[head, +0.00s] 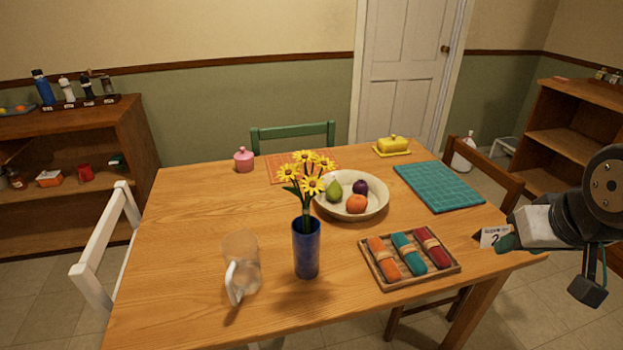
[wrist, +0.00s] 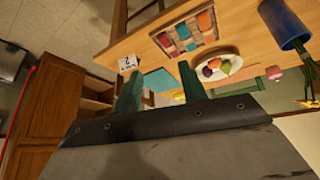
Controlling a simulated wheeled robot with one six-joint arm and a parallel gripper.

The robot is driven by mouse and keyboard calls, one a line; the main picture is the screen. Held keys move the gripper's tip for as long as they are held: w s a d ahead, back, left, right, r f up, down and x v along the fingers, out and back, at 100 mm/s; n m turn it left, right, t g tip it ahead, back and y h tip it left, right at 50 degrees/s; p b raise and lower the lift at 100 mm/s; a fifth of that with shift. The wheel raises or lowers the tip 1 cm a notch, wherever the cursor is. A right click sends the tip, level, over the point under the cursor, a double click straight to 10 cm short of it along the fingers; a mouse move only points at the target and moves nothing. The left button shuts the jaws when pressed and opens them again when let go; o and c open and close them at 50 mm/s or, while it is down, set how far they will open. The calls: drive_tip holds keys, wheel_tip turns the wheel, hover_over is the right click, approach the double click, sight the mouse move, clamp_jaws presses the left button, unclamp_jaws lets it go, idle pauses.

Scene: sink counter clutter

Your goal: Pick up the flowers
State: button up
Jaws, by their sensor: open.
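The yellow flowers (head: 306,176) stand upright in a blue vase (head: 306,250) near the middle front of the table in the head view. In the wrist view the vase (wrist: 284,24) is at the upper right, and part of the flowers (wrist: 309,102) shows at the right edge. My gripper (head: 504,243) is at the right side of the table in the head view, well away from the flowers. In the wrist view its two green fingers (wrist: 160,88) are spread apart with nothing between them.
A clear pitcher (head: 241,265) stands left of the vase. A fruit bowl (head: 376,206) is behind it, and a tray (head: 437,275) with rolled napkins is to its right. A number card (head: 492,236) stands by my gripper. The table's left part is clear.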

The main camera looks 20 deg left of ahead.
drive_tip(key=w+a+f+n+t+y, duration=0.2)
drive_tip(key=w+a+f, duration=0.1)
drive_tip(key=w+a, duration=0.45)
drive_tip(key=n+t+y, duration=0.4)
drive_tip(key=n+y, duration=0.2)
drive_tip(key=y, duration=0.5)
approach(308, 208)
drive_tip(key=x, duration=1.1)
drive_tip(key=shift+f, duration=0.1)
clamp_jaws()
